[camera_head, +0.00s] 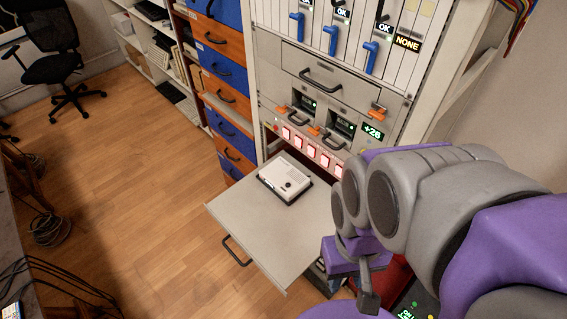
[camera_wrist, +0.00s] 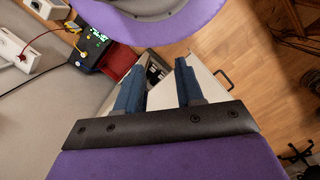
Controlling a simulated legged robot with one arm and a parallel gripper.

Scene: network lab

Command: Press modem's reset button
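The modem (camera_head: 285,178) is a small white box with a dark base. It lies on a grey pulled-out shelf (camera_head: 262,232) of the rack in the head view. Its small dark top details are too small to tell which is the reset button. My gripper (camera_head: 369,297) is to the right of the shelf and nearer the camera, apart from the modem. In the wrist view my gripper (camera_wrist: 158,70) has its two dark blue fingers spread with nothing held. Part of the shelf (camera_wrist: 203,88) shows beyond the fingers; I cannot make out the modem there.
The rack (camera_head: 330,75) with blue levers and lit red buttons stands behind the shelf. Blue and orange drawers (camera_head: 228,90) stand to its left. A red box (camera_head: 394,278) and a device with green lights (camera_head: 415,303) are near my arm.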

